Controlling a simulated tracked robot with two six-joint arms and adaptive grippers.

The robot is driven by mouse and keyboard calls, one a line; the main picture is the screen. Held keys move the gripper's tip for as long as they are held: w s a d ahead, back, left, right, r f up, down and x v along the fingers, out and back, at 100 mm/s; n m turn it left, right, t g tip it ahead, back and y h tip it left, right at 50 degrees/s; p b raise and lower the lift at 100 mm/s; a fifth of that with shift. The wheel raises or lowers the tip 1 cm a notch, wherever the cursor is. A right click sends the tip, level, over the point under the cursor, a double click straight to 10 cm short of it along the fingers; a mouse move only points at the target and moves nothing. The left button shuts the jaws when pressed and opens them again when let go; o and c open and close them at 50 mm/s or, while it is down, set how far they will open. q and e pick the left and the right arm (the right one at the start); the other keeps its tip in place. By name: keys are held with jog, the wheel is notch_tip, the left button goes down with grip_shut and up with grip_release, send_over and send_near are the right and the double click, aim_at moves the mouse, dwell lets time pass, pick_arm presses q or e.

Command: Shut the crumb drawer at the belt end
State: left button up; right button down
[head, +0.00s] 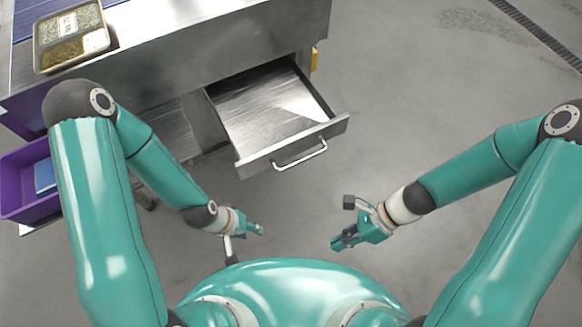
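The crumb drawer (268,112) is a shallow steel drawer at the end of the steel belt unit (212,50). It is pulled well out, and its inside looks empty. Its front panel carries a bar handle (301,157) facing me. My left gripper (262,230) is below and left of the handle, apart from it. My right gripper (338,243) is below and right of the handle, also apart from it. Neither gripper touches the drawer. The fingers are too small and angled to show whether either is open or shut.
A metal tray (107,42) with green and brown contents in sections stands on the unit at upper left. A purple bin (22,185) holding a blue item is at the left edge. Grey floor (420,110) is clear to the right. A drain grate (540,38) runs at upper right.

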jog(key=w+a+m+t+y+b, duration=0.25)
jog(key=w+m+y+b, duration=0.25)
jog(key=m, duration=0.4)
jog(key=m+t+y+b, duration=0.4)
jog(key=m+t+b, duration=0.2)
jog(key=m+b, duration=0.35)
send_near(277, 150)
jog(key=s+a, duration=0.2)
jog(key=a, duration=0.2)
jog(key=w, duration=0.1)
jog(key=w+a, duration=0.1)
jog(key=w, duration=0.1)
jog(key=shift+a+f+m+g, duration=0.25)
jog(key=shift+a+m, duration=0.1)
jog(key=shift+w+a, duration=0.2)
jog(key=shift+w, duration=0.15)
pick_arm(q)
notch_tip(277, 150, down, 17)
jog(key=shift+f, duration=0.2)
pick_arm(e)
jog(key=shift+r, duration=0.1)
jog(key=shift+w, duration=0.1)
